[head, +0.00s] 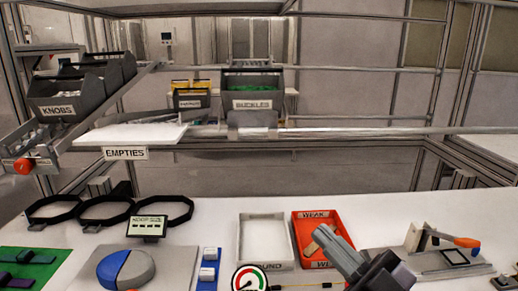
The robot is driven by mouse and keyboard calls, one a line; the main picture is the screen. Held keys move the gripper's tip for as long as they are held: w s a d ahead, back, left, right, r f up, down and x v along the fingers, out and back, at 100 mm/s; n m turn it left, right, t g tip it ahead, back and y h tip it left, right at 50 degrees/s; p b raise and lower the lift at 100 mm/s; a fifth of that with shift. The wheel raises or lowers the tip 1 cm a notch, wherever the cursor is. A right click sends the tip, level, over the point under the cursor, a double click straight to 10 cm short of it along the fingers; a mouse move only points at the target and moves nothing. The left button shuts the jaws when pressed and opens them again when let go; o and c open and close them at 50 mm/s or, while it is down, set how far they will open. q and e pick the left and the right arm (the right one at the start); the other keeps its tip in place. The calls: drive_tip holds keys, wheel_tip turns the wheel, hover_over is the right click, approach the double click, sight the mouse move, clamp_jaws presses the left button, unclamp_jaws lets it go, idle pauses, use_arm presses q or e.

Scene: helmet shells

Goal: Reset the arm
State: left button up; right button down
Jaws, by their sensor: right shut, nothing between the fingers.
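My right gripper (328,237) comes in from the lower right, its grey fingers pointing up and left. It is shut, with nothing between the fingers. Its fingertips appear in front of the red tray (297,228) and hide part of it; I cannot tell how high they are above it. My left gripper is not in view.
A white tray (243,238) adjoins the red tray. A lever fixture with an orange handle (467,242) stands right of my gripper. A round gauge (250,279), a blue-and-grey dome (126,269) and black rings (107,209) are on the bench. Labelled bins (253,101) hang behind.

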drive_tip(key=w+d+f+m+t+h, duration=0.1)
drive_tip(key=w+d+m+t+h, duration=0.1)
drive_tip(key=d+m+t+h, duration=0.45)
drive_tip(key=s+d+f+m+g+h, duration=0.3)
drive_tip(key=d+f+m+g+h, duration=0.6)
drive_tip(key=f+h, duration=0.45)
drive_tip(key=s+a+f+n+g+y, duration=0.1)
drive_tip(key=s+f+n+g+y, duration=0.1)
drive_tip(key=s+f+g, duration=0.5)
drive_tip(key=s+a+f+n+g+y, duration=0.15)
drive_tip(key=s+f+g, duration=0.25)
drive_tip(key=s+f, duration=0.6)
drive_tip(key=w+a+f+t+y+p, duration=0.2)
drive_tip(key=w+f+t, duration=0.3)
drive_tip(key=t, duration=0.2)
drive_tip(key=shift+w+a+f, duration=0.3)
drive_tip(key=shift+w+a, duration=0.05)
drive_tip(key=shift+w, duration=0.05)
drive_tip(key=shift+y, duration=0.25)
